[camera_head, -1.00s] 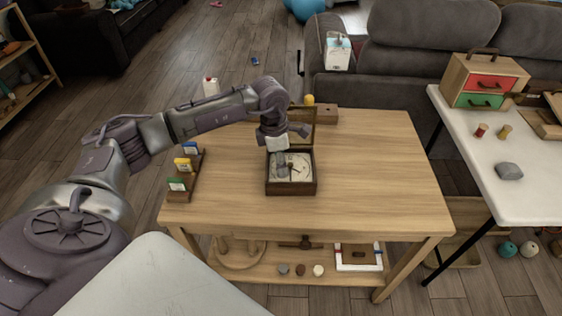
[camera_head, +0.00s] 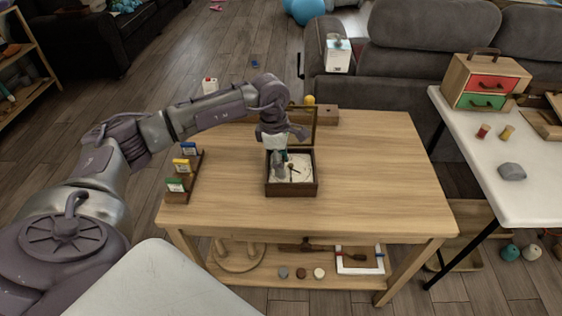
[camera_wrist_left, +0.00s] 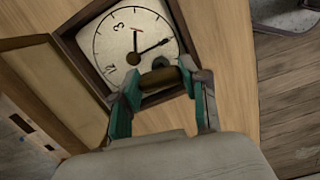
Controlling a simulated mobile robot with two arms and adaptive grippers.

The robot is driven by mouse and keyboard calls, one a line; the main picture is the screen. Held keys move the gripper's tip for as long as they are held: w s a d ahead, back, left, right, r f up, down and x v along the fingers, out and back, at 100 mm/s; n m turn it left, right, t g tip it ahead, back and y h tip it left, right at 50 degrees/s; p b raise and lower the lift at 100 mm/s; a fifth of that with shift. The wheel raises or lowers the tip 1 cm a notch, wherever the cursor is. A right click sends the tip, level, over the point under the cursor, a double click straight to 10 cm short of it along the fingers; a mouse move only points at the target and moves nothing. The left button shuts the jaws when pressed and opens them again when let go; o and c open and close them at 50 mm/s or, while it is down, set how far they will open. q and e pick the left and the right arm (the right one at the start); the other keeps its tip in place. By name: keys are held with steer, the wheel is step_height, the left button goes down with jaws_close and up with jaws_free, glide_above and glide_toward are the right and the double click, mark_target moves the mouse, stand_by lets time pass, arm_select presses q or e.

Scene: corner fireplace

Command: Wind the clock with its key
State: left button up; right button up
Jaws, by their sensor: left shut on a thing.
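The clock (camera_head: 300,172) is a dark wooden box with a pale dial, lying face up on the wooden table with its lid raised behind. In the left wrist view the dial (camera_wrist_left: 110,50) shows numerals, two black hands, a small red mark and a dark round spot near the fingers. My left gripper (camera_head: 279,170) is over the left part of the dial, pointing down. In the left wrist view its teal fingers (camera_wrist_left: 160,88) are shut on a brown, rod-like piece, apparently the key (camera_wrist_left: 160,78). Whether its tip sits in the dial is hidden. My right gripper is out of view.
A rack with coloured cards (camera_head: 183,178) stands on the table's left side. A small wooden block (camera_head: 325,116) is behind the clock. The table's right half (camera_head: 390,180) is clear. A white table (camera_head: 520,195) with a drawer box (camera_head: 486,80) stands at right.

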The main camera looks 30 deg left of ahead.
arm_select(q)
steer(key=shift+n, duration=0.7)
steer(key=shift+r+p, duration=0.8)
steer(key=shift+r, duration=0.25)
steer(key=shift+r+p, duration=0.9)
steer(key=shift+r, duration=0.55)
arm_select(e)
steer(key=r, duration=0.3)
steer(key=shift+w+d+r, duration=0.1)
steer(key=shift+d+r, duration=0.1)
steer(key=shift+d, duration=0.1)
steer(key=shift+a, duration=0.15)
